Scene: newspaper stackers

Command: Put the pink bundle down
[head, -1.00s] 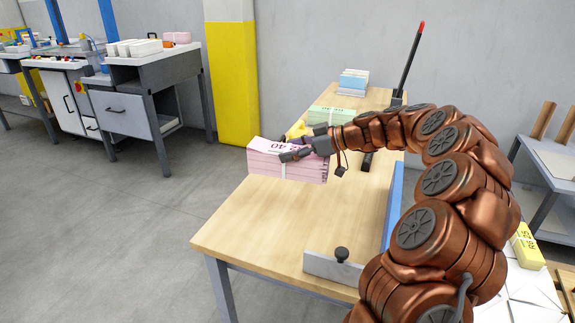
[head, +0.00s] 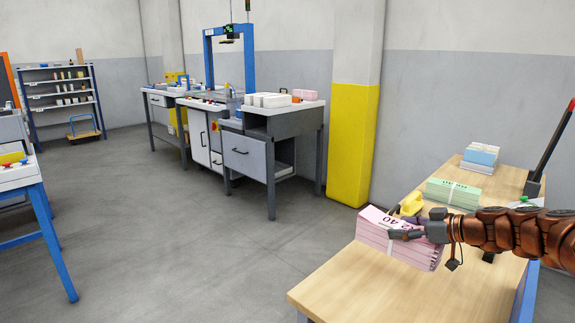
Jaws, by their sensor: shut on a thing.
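The pink bundle (head: 408,247) is a thick stack of paper with a white band around it and dark print on top. It is at the right of the head view, at the left edge of the wooden table. My gripper (head: 412,229) is shut on it from the right, with dark fingers over its top and side. I cannot tell whether the bundle's underside touches the table.
A green bundle (head: 453,193), a blue and white stack (head: 480,157) and a yellow object (head: 411,204) are farther back on the wooden table (head: 380,284). A grey workbench (head: 270,135) stands across open floor, left of a yellow-based pillar (head: 353,140). A blue-legged table (head: 45,215) is at far left.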

